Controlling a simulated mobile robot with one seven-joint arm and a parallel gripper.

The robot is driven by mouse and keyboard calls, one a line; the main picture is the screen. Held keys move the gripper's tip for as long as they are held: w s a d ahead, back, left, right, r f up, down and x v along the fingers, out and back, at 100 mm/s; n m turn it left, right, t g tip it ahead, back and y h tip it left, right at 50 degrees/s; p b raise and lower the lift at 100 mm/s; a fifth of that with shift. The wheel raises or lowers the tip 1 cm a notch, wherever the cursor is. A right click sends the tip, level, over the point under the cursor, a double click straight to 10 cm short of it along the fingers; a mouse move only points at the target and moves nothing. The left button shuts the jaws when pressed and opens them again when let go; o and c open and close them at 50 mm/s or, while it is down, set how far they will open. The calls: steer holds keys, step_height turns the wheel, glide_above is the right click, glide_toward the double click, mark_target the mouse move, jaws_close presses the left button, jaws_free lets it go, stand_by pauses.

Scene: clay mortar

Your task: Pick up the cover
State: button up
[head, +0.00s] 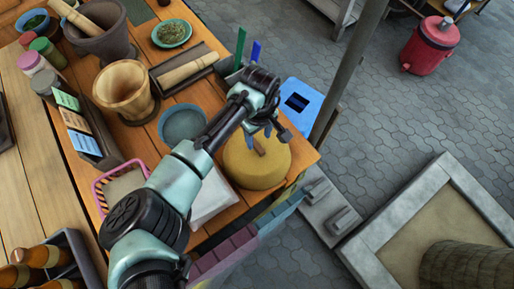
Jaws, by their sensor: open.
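The cover is most likely the round, flat, yellow-tan lid (262,174) with a small brown wooden handle on top. It lies near the right corner of the wooden table (197,240). My gripper (264,133) is open and empty. It appears above the far edge of the cover, just beyond the handle in the picture. The height between fingers and cover is hard to tell.
Left of the cover stand a grey-blue bowl (184,124), a wooden mortar (125,88) and a pink basket (101,198). A white tray (213,200) sits close beside the cover. A tray with a pestle (190,68) lies behind. A grey post (350,72) rises at the right.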

mark_target(258, 146)
steer(key=shift+a+f, duration=0.15)
steer(key=shift+f, duration=2.1)
jaws_close()
